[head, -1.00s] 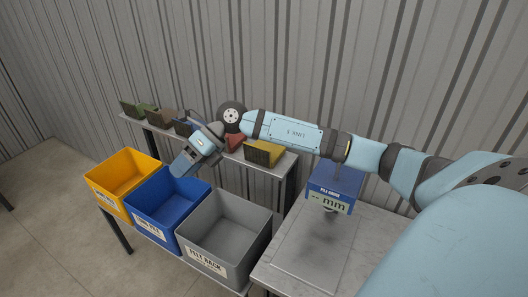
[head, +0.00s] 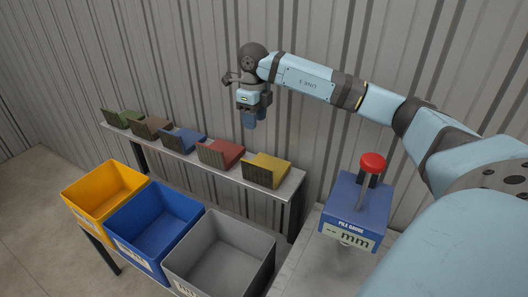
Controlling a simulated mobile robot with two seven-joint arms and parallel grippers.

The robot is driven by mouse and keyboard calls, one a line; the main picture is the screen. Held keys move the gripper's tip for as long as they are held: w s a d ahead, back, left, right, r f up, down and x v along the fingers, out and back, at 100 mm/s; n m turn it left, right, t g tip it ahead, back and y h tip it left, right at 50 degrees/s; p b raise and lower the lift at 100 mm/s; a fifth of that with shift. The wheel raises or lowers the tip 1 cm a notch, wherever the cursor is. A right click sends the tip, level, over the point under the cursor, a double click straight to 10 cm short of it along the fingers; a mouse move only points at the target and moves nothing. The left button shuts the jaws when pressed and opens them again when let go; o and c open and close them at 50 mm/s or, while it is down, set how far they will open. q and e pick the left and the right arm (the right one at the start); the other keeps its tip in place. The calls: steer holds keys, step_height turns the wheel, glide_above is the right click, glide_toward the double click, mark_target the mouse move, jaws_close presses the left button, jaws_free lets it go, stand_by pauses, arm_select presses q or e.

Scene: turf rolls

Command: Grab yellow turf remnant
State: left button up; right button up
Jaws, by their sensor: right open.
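The yellow turf remnant (head: 268,169) lies at the right end of a narrow shelf (head: 287,187) against the corrugated wall. It is a yellow piece with a darker upright front face. My right gripper (head: 249,123) points down in the air above and a little left of the yellow remnant. It is open and apart from every remnant, with nothing seen in it. My left gripper is not in view.
A red remnant (head: 221,154), a blue one (head: 184,140), a brown one (head: 152,128) and a green one (head: 123,118) share the shelf. Yellow (head: 104,187), blue (head: 154,222) and grey (head: 219,252) bins stand in front. A pile gauge (head: 354,208) stands at right.

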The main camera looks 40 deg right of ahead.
step_height(320, 180, down, 4)
steer(key=b, duration=0.1)
glide_above(257, 164)
step_height(257, 164, down, 7)
steer(key=shift+w+f, duration=0.1)
steer(key=shift+w, duration=0.05)
steer(key=shift+a+f, duration=0.2)
steer(key=shift+f, duration=0.25)
steer(key=f, duration=0.4)
steer(key=shift+d+f+p, duration=0.15)
steer(key=shift+d+p, duration=0.15)
steer(key=shift+p, duration=0.1)
steer(key=shift+f, duration=0.55)
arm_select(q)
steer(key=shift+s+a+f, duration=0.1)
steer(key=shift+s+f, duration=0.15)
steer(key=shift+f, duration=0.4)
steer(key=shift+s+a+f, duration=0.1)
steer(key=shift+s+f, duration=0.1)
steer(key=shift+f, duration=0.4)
arm_select(e)
jaws_close()
